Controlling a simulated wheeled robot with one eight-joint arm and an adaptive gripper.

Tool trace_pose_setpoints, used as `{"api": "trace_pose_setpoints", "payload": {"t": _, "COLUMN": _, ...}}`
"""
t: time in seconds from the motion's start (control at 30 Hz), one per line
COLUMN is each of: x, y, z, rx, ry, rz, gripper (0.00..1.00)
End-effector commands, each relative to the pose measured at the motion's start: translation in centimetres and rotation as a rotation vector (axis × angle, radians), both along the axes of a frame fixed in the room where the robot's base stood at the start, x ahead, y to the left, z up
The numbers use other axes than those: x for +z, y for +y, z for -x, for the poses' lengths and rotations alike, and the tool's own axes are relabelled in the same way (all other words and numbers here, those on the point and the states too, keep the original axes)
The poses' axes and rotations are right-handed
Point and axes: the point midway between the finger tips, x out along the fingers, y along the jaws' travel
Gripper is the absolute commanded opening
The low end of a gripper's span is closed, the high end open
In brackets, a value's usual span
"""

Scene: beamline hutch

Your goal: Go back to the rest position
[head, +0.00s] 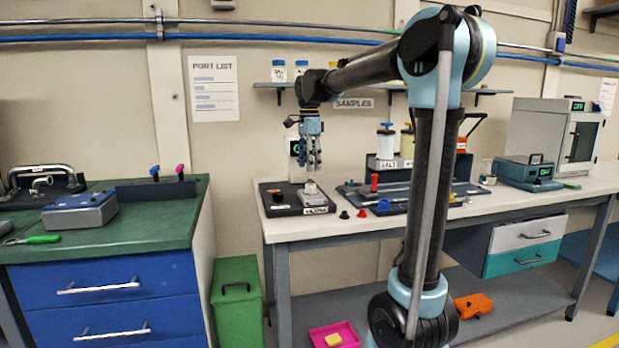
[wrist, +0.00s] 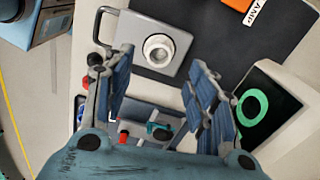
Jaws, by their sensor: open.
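My gripper (head: 314,166) hangs pointing down at the end of my raised arm, over the left end of the white-topped bench. Its two blue-padded fingers are spread apart in the wrist view (wrist: 160,65), and nothing is held between them. Below it, a grey block with a white round knob (wrist: 158,50) and a side handle lies on the dark mat (wrist: 225,40). The block (head: 313,195) also shows under the fingers in the head view, apart from them.
The mat (head: 283,211) lies at the bench's left end. Red and blue knobs, a dark tray (head: 412,198) and jars (head: 385,143) stand to its right. A shelf with bottles (head: 279,72) is behind. A green-topped cabinet (head: 120,232) and a green bin (head: 238,310) are on the left.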

Motion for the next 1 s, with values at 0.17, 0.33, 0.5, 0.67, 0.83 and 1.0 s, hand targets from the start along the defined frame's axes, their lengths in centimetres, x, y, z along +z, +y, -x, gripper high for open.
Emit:
{"api": "trace_pose_setpoints", "payload": {"t": 0.17, "x": 2.9, "y": 0.0, "z": 0.0, "rx": 0.0, "ry": 0.0, "rz": 0.0, "gripper": 0.52}}
{"api": "trace_pose_setpoints", "payload": {"t": 0.33, "x": 4.4, "y": 0.0, "z": -0.1, "rx": 0.0, "ry": 0.0, "rz": 0.0, "gripper": 0.52}}
{"api": "trace_pose_setpoints", "payload": {"t": 0.5, "x": 4.5, "y": -0.9, "z": 0.6, "rx": 0.023, "ry": -0.004, "rz": -0.002, "gripper": 0.52}}
{"api": "trace_pose_setpoints", "payload": {"t": 0.67, "x": 3.1, "y": -3.9, "z": 3.1, "rx": 0.118, "ry": -0.019, "rz": -0.007, "gripper": 0.52}}
{"api": "trace_pose_setpoints", "payload": {"t": 0.83, "x": 0.6, "y": -7.9, "z": 6.9, "rx": 0.262, "ry": -0.044, "rz": -0.01, "gripper": 0.52}}
{"api": "trace_pose_setpoints", "payload": {"t": 1.0, "x": -2.4, "y": -11.3, "z": 10.9, "rx": 0.406, "ry": -0.07, "rz": -0.007, "gripper": 0.52}}
